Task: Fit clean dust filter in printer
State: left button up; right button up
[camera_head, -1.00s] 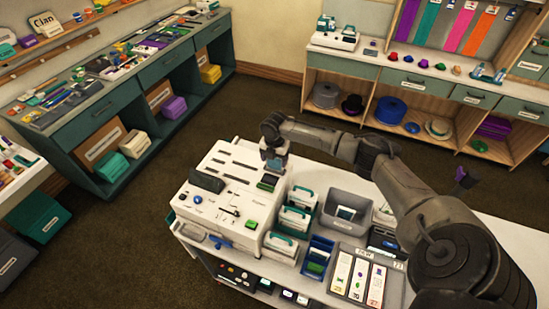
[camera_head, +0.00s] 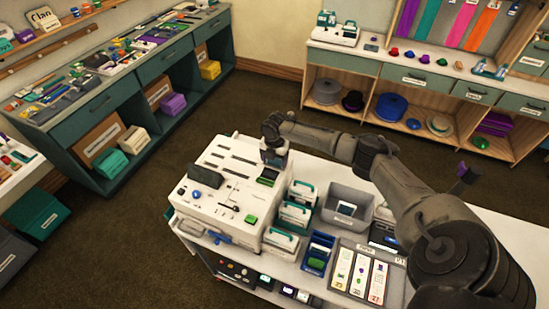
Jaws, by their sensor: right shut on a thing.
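The printer (camera_head: 207,212) is a big white box with dark slots in its top, a dark raised block and a green button, on the white cart. My right gripper (camera_head: 274,162) points down at the printer's back right corner. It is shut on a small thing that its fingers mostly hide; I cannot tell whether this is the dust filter. Just in front of the fingertips, a dark recess with a green part (camera_head: 267,176) shows in the printer's top. I cannot tell whether the held thing touches the printer. My left gripper is out of view.
White cartridges with green handles (camera_head: 296,213) stand right of the printer. A grey bin (camera_head: 363,202) holds a small item. A blue holder (camera_head: 318,252) and a tray of labelled strips (camera_head: 340,279) stand nearer. Carpet is free left of the cart; shelves stand along the walls.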

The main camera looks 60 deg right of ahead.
jog(key=shift+f, duration=0.45)
jog(key=o, duration=0.6)
jog(key=shift+o, duration=0.2)
jog(key=shift+r, duration=0.25)
notch_tip(320, 180, up, 11)
jog(key=shift+d+r+b, duration=0.1)
jog(key=shift+r+b, duration=0.1)
jog(key=shift+b, duration=0.5)
notch_tip(320, 180, up, 2)
jog(key=shift+r, duration=0.1)
